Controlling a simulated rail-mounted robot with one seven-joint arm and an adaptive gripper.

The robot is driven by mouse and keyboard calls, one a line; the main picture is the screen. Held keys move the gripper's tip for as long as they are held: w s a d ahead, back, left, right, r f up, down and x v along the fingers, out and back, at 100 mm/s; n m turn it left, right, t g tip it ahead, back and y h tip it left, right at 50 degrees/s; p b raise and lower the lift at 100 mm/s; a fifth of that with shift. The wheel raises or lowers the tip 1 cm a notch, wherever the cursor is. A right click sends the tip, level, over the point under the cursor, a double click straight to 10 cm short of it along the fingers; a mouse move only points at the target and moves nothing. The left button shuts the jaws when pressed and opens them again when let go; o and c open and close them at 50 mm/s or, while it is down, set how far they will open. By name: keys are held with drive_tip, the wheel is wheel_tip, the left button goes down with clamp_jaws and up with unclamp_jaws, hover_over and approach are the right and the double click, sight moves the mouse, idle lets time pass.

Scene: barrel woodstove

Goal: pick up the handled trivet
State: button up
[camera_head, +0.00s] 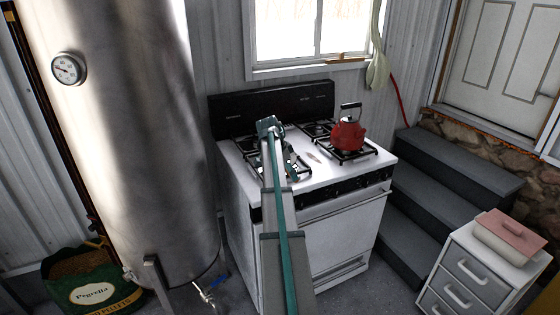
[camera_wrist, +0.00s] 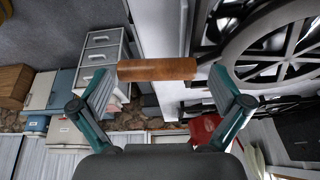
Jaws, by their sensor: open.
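The handled trivet (camera_wrist: 236,53) shows at the right of the wrist view as a dark round ring with spokes. Its brown wooden handle (camera_wrist: 157,69) reaches left from the ring. My gripper (camera_wrist: 159,77) is open, with one finger on each side of the handle's length in the picture. I cannot tell how far the handle is from the fingers; it does not look gripped. In the head view my arm hides much of the left burners, and the trivet cannot be made out clearly there.
The white stove (camera_head: 325,228) carries burner grates and a red kettle (camera_head: 348,135) at the right; the kettle also shows in the wrist view (camera_wrist: 204,129). A tall metal tank (camera_head: 125,140) stands left. Grey steps (camera_head: 420,205) and a drawer unit (camera_head: 463,272) stand right.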

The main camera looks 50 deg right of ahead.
drive_tip(key=c, duration=1.3)
